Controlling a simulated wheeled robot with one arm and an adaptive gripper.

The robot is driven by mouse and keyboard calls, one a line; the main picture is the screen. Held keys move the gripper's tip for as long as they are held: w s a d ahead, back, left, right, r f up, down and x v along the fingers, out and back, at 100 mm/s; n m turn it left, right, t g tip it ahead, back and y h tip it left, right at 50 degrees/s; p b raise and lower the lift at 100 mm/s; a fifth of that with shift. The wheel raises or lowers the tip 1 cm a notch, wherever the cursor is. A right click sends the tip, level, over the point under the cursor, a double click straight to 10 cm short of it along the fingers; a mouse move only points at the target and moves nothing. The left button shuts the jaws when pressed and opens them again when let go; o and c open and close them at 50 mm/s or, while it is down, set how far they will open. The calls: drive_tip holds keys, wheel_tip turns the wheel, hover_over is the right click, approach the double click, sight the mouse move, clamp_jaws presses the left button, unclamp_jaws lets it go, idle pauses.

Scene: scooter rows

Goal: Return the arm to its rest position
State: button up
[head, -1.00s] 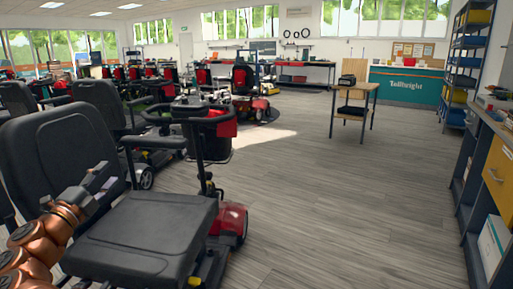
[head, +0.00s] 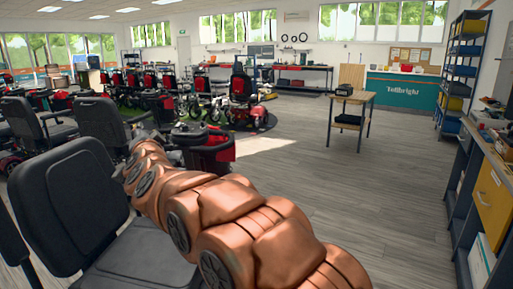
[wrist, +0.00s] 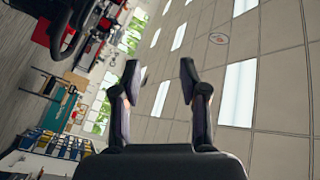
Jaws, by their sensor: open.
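My copper-coloured arm (head: 225,215) crosses the lower middle of the head view, in front of the nearest scooter. Its far end reaches toward the scooter's tiller and is hidden or too small to make out there. In the wrist view my gripper (wrist: 160,85) shows two dark fingers standing apart with nothing between them. Behind the fingers are the ceiling panels (wrist: 226,60), with the room appearing tilted on its side.
Rows of scooters stand behind. A wooden table (head: 352,98) and shelving (head: 465,70) are to the right. The grey floor (head: 370,190) between is clear.

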drive_tip(key=s+d+f+n+g+h+p, duration=0.25)
drive_tip(key=s+d+g+p, duration=0.4)
drive_tip(key=d, duration=0.75)
drive_tip(key=s+d+f+n+g+h+p, duration=0.1)
drive_tip(key=s+d+n+g+p, duration=0.3)
drive_tip(key=s+d+p, duration=0.7)
drive_tip(key=s+d+g+h+p, duration=0.1)
drive_tip(key=s+d+g+p, duration=0.1)
drive_tip(key=s+d, duration=0.5)
drive_tip(key=s+d+f+g+h+p, duration=0.1)
drive_tip(key=s+d+g, duration=0.2)
drive_tip(key=s+d, duration=0.5)
drive_tip(key=s+d+m+g+h+p, duration=0.1)
drive_tip(key=s+d, duration=0.7)
drive_tip(key=s, duration=0.9)
drive_tip(key=shift+d+f+g+h+p, duration=0.2)
drive_tip(key=shift+g+h+p, duration=0.5)
drive_tip(key=shift+g, duration=0.55)
drive_tip(key=shift+a, duration=0.1)
